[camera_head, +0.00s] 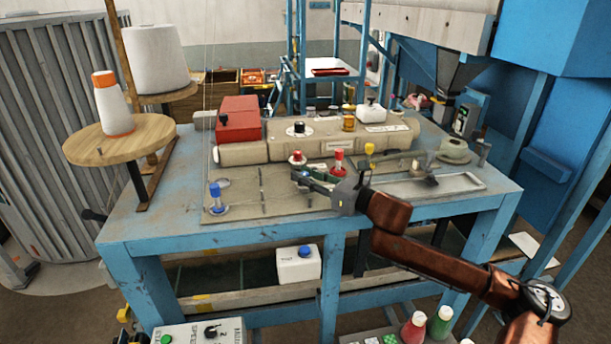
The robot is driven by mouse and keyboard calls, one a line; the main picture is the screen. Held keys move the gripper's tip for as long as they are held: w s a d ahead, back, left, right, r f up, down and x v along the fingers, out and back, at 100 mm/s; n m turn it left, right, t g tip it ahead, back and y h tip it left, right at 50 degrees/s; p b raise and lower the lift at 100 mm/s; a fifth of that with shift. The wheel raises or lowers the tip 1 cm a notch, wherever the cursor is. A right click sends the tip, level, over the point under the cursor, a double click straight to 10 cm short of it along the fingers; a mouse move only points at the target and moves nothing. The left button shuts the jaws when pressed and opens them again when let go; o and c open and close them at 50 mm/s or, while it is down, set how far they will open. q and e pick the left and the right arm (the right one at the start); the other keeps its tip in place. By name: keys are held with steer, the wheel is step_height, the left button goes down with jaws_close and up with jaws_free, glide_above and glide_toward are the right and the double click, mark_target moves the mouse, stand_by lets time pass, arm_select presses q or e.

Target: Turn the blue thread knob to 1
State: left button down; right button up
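A blue knob (215,192) stands upright on a small round base at the front left of the sewing machine bed. Its scale marks are too small to read. My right gripper (300,178) reaches in from the right over the machine bed, its dark fingers pointing left. My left gripper is not in view.
A red knob (339,162), another red knob (297,157) and a yellow knob (369,149) stand near my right gripper. Behind them lies the beige machine body (240,153) with a red box (238,119). A thread cone (112,103) stands at left. The bed between gripper and blue knob looks mostly clear.

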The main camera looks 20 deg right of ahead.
jaws_close()
stand_by(0.3)
steer(key=m+t+h, duration=0.1)
steer(key=m+h, duration=0.1)
steer(key=h, duration=0.1)
steer(key=shift+a+r, duration=0.1)
steer(key=m+h, duration=0.1)
steer(key=m+h+p, duration=0.1)
steer(key=shift+a+r+t+h, duration=0.1)
steer(key=shift+r+t+h, duration=0.1)
steer(key=shift+t+h, duration=0.1)
steer(key=m+h+p, duration=0.3)
steer(key=h, duration=0.2)
steer(key=m+g+h+p, duration=0.1)
steer(key=m+h+p, duration=0.2)
steer(key=h, duration=0.2)
steer(key=shift+g, duration=0.3)
steer(key=shift+f+m+g+h+p, duration=0.15)
steer(key=shift+m+g+h+p, duration=1.55)
steer(key=shift+m+g+h, duration=0.85)
steer(key=shift+t+h, duration=0.35)
